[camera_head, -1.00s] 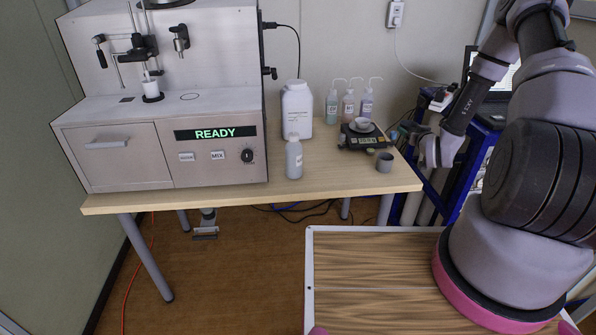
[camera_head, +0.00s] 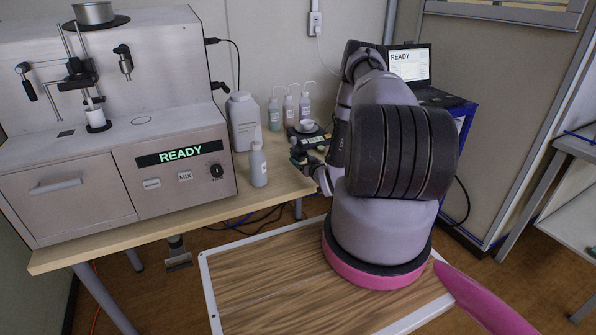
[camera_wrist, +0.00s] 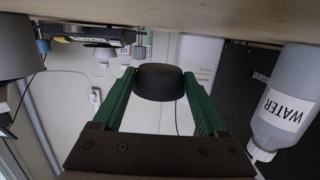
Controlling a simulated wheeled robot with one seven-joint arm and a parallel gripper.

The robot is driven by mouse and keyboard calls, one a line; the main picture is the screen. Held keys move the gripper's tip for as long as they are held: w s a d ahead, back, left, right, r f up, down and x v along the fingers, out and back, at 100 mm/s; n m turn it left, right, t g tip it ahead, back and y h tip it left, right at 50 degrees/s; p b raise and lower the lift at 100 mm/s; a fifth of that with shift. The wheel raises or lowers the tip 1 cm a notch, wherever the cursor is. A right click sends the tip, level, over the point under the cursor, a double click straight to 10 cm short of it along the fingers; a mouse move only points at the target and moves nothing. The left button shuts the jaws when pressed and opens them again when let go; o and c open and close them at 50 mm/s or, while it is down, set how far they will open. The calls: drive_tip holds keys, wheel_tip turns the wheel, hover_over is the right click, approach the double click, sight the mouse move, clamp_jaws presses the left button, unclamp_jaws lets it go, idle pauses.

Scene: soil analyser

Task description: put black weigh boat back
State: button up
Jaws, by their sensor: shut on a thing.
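In the wrist view, a small round black vessel (camera_wrist: 160,80), which I take for the black weigh boat, is between the green fingers of my gripper (camera_wrist: 158,90). The fingers are shut on its two sides. In the head view, my gripper (camera_head: 304,160) is at the right end of the table, in front of the balance (camera_head: 307,137). The held vessel is too small and covered to make out there. A white dish (camera_head: 308,126) sits on the balance.
The wooden table (camera_head: 180,205) carries the soil analyser (camera_head: 125,165), a small bottle (camera_head: 258,168), a large white jug (camera_head: 243,125) and several wash bottles (camera_head: 289,108). A WATER bottle (camera_wrist: 284,105) is close right in the wrist view; a dark grey cup (camera_wrist: 15,48) is left.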

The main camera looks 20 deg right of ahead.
drive_tip(key=shift+d+f, duration=0.1)
drive_tip(key=shift+f, duration=2.25)
